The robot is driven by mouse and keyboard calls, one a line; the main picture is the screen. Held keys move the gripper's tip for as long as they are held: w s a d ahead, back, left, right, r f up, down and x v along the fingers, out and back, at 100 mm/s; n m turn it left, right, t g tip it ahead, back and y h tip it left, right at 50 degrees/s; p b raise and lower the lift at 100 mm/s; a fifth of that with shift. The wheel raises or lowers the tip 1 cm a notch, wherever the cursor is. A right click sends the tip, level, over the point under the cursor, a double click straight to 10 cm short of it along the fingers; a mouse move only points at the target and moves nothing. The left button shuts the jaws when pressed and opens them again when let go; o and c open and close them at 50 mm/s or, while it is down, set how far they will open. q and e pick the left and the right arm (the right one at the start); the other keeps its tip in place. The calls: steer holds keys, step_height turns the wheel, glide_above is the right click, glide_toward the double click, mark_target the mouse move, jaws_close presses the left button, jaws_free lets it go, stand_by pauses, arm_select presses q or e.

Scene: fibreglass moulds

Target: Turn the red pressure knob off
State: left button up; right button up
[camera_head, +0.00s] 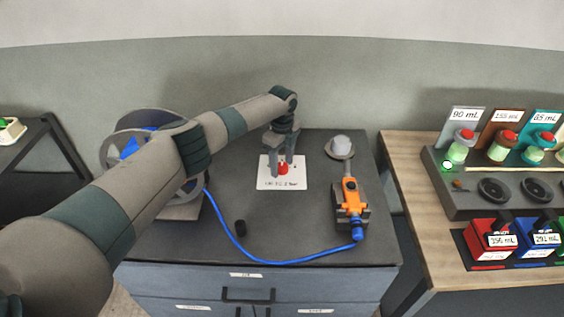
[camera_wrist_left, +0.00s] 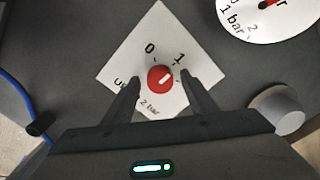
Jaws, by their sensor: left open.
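The red pressure knob (camera_head: 283,168) sits on a white label plate (camera_head: 266,180) on the dark cabinet top. In the left wrist view the red knob (camera_wrist_left: 161,79) has a white pointer line slanting up to the right, toward the "1" mark; a "0" mark is to the upper left. My left gripper (camera_head: 282,172) is above the plate, pointing down. In the left wrist view its fingers (camera_wrist_left: 163,90) are open, one on each side of the knob, with visible gaps. My right gripper is not in view.
A blue hose (camera_head: 270,262) runs from the reel (camera_head: 150,125) to an orange tool (camera_head: 351,195) in a dark holder. A small black cylinder (camera_head: 240,227) is on the cabinet. A wooden table (camera_head: 410,170) with bottles is at right.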

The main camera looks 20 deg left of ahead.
arm_select(q)
steer(key=shift+c, duration=0.3)
steer(key=c, duration=1)
steer(key=shift+n, duration=1.3)
steer(key=shift+r+n+p, duration=0.1)
steer(key=shift+n+p, duration=0.25)
steer(key=shift+n, duration=0.85)
steer(key=n+p, duration=0.1)
steer(key=n, duration=0.2)
steer(key=shift+n, duration=0.3)
steer(key=shift+n+p, duration=0.5)
steer(key=shift+n, duration=1.1)
steer(key=shift+w, duration=0.1)
